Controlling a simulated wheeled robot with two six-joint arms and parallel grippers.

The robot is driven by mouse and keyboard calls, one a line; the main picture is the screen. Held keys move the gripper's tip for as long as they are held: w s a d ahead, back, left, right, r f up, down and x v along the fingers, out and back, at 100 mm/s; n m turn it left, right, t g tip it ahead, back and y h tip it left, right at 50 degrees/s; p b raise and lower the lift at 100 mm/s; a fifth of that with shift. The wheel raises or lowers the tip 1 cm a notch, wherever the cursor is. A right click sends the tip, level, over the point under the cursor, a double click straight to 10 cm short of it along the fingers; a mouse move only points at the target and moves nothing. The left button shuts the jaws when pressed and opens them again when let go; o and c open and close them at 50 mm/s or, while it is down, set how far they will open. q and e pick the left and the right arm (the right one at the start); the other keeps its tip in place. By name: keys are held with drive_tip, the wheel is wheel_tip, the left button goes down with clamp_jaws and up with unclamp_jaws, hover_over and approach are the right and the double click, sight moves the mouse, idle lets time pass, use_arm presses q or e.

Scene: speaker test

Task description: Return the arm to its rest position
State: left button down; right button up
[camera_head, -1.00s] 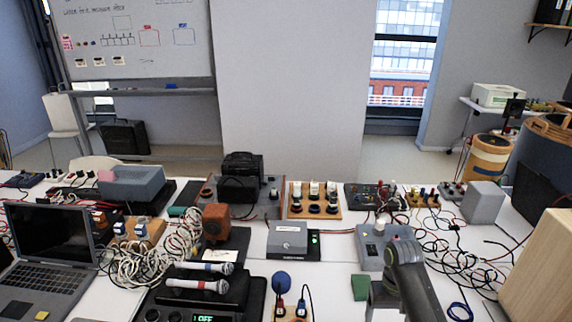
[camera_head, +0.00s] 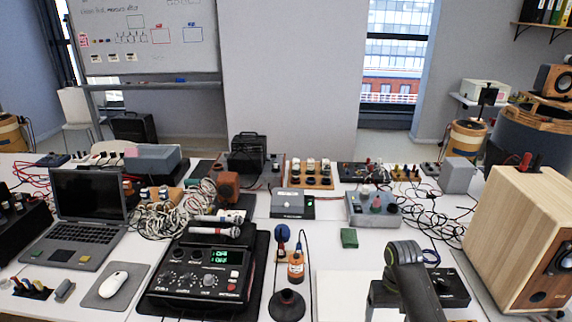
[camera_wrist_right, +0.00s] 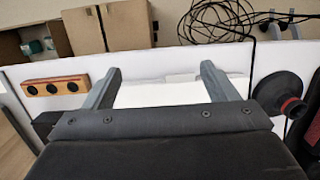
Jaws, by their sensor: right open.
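My right arm (camera_head: 410,278) comes up from the bottom edge of the head view, right of centre, over the front of the white table. Its gripper is not distinguishable there. In the right wrist view my right gripper (camera_wrist_right: 162,84) is open, with its two grey fingers wide apart and nothing between them. A white flat surface (camera_wrist_right: 165,93) shows beyond the fingers; I cannot tell how far below it is. My left arm and gripper are in neither view.
A wooden speaker (camera_head: 507,235) stands right of my arm. A black control box (camera_head: 200,270), a dark round base (camera_head: 287,305) and a laptop (camera_head: 90,215) are to the left. Cardboard boxes (camera_wrist_right: 108,27), a black cable (camera_wrist_right: 222,18) and an orange block (camera_wrist_right: 54,86) show in the wrist view.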

drive_tip(key=s+d+f, duration=0.2)
drive_tip(key=s+f, duration=0.3)
drive_tip(key=f, duration=0.4)
drive_tip(key=s+d+f+t, duration=0.1)
drive_tip(key=s+f, duration=0.4)
drive_tip(key=f, duration=0.5)
drive_tip(key=s+d+f, duration=0.2)
drive_tip(key=s+f, duration=0.4)
drive_tip(key=f, duration=0.3)
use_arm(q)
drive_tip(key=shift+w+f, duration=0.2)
use_arm(e)
drive_tip(key=s+f, duration=0.4)
drive_tip(key=s, duration=0.5)
drive_tip(key=s+f+t, duration=0.1)
drive_tip(key=s+f, duration=0.3)
drive_tip(key=s, duration=0.6)
drive_tip(key=s+f+h, duration=0.1)
drive_tip(key=s+f, duration=0.3)
drive_tip(key=s, duration=0.6)
drive_tip(key=shift+s+t, duration=0.15)
drive_tip(key=shift+t, duration=0.25)
drive_tip(key=shift+d, duration=0.1)
